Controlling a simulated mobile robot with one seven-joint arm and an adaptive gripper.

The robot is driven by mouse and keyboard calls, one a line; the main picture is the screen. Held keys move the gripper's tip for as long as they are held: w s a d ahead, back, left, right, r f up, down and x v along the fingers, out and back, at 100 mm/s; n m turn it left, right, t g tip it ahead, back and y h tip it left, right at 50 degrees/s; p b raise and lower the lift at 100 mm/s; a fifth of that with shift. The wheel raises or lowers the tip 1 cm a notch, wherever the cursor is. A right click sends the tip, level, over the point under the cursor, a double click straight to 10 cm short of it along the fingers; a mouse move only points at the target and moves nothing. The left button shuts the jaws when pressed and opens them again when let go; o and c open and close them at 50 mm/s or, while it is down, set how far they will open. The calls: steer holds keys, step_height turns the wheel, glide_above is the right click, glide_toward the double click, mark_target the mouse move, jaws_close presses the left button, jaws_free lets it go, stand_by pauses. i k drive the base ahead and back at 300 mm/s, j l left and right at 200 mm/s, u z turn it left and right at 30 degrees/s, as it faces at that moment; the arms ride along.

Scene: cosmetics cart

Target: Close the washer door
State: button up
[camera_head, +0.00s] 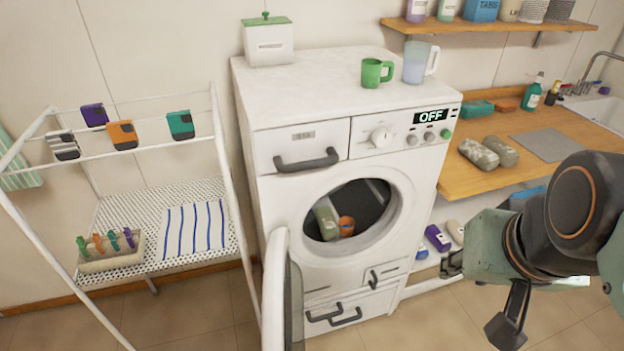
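The white washer (245,190) stands in the middle with its round opening uncovered. Its door (275,295) is swung wide open on the left side, seen nearly edge-on, and its lower part runs out of the picture. Inside the drum (372,205) lie a green item (325,222) and an orange item (346,226). My gripper (474,300) is at the lower right, in front of and to the right of the washer. Its fingers are spread apart with nothing between them, and it is well away from the door.
A white drying rack (222,160) with clips stands left of the washer, close to the open door. A wooden counter (480,180) with a sink is on the right. A green mug (375,73) and a clear jug (418,63) stand on the washer top.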

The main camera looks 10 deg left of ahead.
mark_target(277, 306)
steer(key=k+j, duration=0.1)
steer(key=j, duration=0.25)
steer(key=k+j, duration=0.15)
steer(key=j, duration=0.25)
steer(key=i+j, duration=0.1)
steer(key=j, duration=0.65)
steer(key=k+l+u, duration=0.15)
steer(key=u, duration=0.15)
steer(key=k+u, duration=0.3)
steer(key=l+z, duration=0.1)
steer(key=l, duration=0.15)
steer(key=i, duration=0.05)
